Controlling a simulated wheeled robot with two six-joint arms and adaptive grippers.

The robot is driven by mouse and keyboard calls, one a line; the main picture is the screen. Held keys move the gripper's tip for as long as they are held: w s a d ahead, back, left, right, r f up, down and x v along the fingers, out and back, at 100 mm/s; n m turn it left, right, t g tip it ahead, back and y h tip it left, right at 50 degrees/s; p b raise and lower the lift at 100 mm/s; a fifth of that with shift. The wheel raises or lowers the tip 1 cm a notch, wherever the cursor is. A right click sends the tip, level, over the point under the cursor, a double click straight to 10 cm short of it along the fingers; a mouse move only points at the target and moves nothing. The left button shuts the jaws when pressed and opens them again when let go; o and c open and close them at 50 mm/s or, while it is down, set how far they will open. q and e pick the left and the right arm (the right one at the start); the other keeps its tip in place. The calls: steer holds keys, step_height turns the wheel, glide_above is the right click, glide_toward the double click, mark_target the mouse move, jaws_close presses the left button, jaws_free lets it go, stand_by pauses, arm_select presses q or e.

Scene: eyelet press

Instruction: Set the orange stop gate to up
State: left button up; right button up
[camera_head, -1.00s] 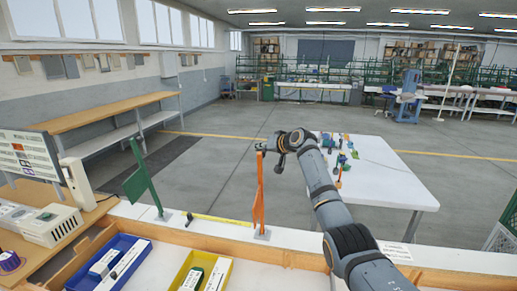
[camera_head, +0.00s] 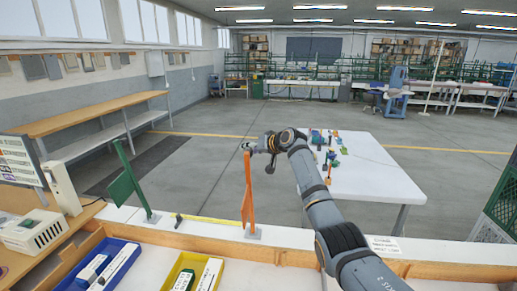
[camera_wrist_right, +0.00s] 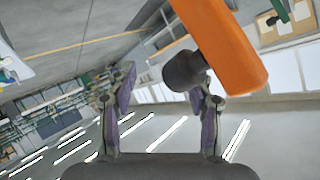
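The orange stop gate (camera_head: 249,195) stands nearly upright on a small base on the white ledge, in the middle of the head view. Its orange arm (camera_wrist_right: 225,45) crosses the upper right of the right wrist view, with a dark round knob (camera_wrist_right: 183,70) on it. My right gripper (camera_head: 248,146) is at the top of the gate. In the wrist view its two fingers (camera_wrist_right: 163,76) are spread apart. The knob lies between them in the picture, close to the right finger; I cannot tell if they touch. My left gripper is not in view.
A green gate (camera_head: 124,188) leans on the same ledge to the left. Blue (camera_head: 122,278) and yellow (camera_head: 170,279) bins sit in the wooden-edged tray in front. A white table (camera_head: 375,175) with small coloured parts stands behind my right arm.

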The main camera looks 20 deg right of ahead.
steer(key=v, duration=1.1)
steer(key=shift+s, duration=0.3)
steer(key=shift+r, duration=0.1)
steer(key=shift+d, duration=0.1)
